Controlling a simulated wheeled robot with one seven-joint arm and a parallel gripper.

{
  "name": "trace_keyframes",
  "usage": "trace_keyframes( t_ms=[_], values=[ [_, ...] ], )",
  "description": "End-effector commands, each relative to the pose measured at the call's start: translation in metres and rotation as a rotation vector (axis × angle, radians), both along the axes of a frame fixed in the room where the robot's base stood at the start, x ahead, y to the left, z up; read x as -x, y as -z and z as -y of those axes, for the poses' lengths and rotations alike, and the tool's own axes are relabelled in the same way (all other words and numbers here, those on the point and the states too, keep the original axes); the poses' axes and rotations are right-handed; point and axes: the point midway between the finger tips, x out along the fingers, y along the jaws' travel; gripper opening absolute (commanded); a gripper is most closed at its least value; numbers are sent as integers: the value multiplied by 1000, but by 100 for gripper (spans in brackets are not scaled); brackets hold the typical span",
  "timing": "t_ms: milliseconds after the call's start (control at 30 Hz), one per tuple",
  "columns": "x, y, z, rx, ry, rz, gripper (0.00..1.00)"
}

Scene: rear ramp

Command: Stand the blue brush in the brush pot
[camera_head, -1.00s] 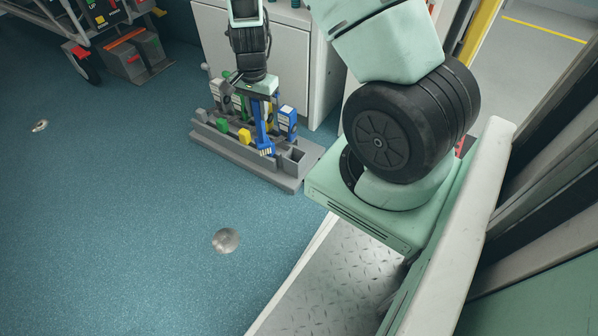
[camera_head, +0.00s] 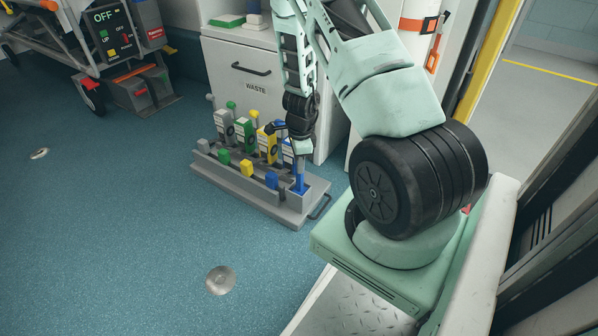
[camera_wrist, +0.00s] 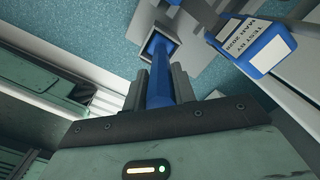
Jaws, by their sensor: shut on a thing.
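My gripper (camera_head: 298,163) is shut on the blue brush (camera_head: 300,185), which points downward. The brush pot (camera_head: 314,190) is the square grey socket at the right end of the grey rack. In the wrist view, both fingers (camera_wrist: 161,84) grip the sides of the blue brush (camera_wrist: 160,90). The brush's far end lies within the square mouth of the pot (camera_wrist: 178,33). How deep it sits is hidden, and I cannot tell whether it touches the bottom.
Grey, green, yellow and blue units stand in the rack (camera_head: 240,185). A blue unit with a label (camera_wrist: 262,48) is close beside my gripper in the wrist view. A white waste cabinet (camera_head: 250,90) stands behind.

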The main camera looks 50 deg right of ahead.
Motion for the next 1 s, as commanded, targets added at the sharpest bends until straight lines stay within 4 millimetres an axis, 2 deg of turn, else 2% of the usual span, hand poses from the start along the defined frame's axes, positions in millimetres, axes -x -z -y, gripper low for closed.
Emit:
trace_keyframes(
  t_ms=[33,133,600,633,700,1000],
  values=[
    [0,13,0,-1,0,-1,4],
    [0,26,0,0,0,0,4],
    [0,31,0,-1,-1,-1,4],
    [0,30,0,-1,-1,-1,35],
    [0,29,0,-1,-1,-1,48],
    [0,27,0,0,-2,0,48]
  ],
)
